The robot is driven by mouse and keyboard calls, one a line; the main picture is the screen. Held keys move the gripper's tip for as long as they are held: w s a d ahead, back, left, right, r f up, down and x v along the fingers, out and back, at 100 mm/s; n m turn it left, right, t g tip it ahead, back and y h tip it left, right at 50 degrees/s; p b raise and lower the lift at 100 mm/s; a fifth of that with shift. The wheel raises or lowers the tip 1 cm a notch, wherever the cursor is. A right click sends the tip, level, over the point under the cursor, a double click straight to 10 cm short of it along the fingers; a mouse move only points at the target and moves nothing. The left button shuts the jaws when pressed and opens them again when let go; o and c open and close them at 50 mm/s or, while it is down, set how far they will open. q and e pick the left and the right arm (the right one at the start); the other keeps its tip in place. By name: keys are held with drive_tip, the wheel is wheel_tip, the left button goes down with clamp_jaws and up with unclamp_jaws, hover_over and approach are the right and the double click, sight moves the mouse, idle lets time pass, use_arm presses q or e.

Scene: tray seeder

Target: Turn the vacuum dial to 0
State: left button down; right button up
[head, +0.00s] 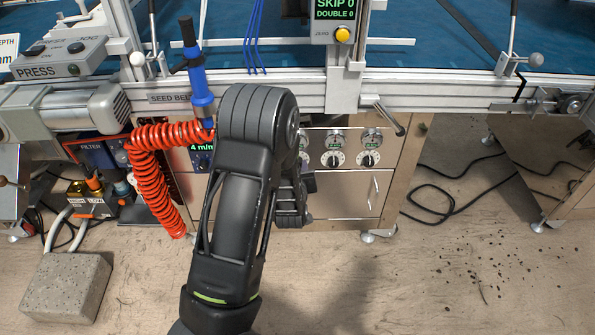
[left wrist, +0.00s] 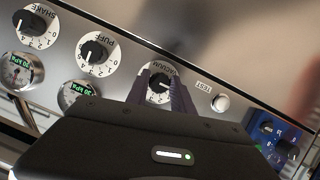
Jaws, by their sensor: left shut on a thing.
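The vacuum dial (left wrist: 161,84) is a white round dial with a dark knob on a steel panel, shown upside down in the left wrist view. My left gripper (left wrist: 160,80) is shut on its knob, one dark finger on each side. The fingers cover part of the scale, and I cannot tell the exact number set. In the head view my left arm hides this dial, and the gripper's fingertips do not show clearly. My right gripper is in neither view.
The puff dial (left wrist: 98,53) and shake dial (left wrist: 36,27) sit beside it, with pressure gauges (left wrist: 75,93) near them. A test button (left wrist: 221,103) is on the other side. A coiled red hose (head: 150,180) hangs left of my arm. A lever (head: 390,118) juts out above the panel.

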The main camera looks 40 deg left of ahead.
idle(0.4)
use_arm(q)
drive_tip(key=c, duration=1.1)
unclamp_jaws()
drive_tip(key=p+v, duration=0.1)
drive_tip(key=v, duration=0.6)
drive_tip(key=shift+s+d+r+p, duration=0.15)
drive_tip(key=shift+s+d+p, duration=0.05)
drive_tip(key=shift+s+p, duration=0.15)
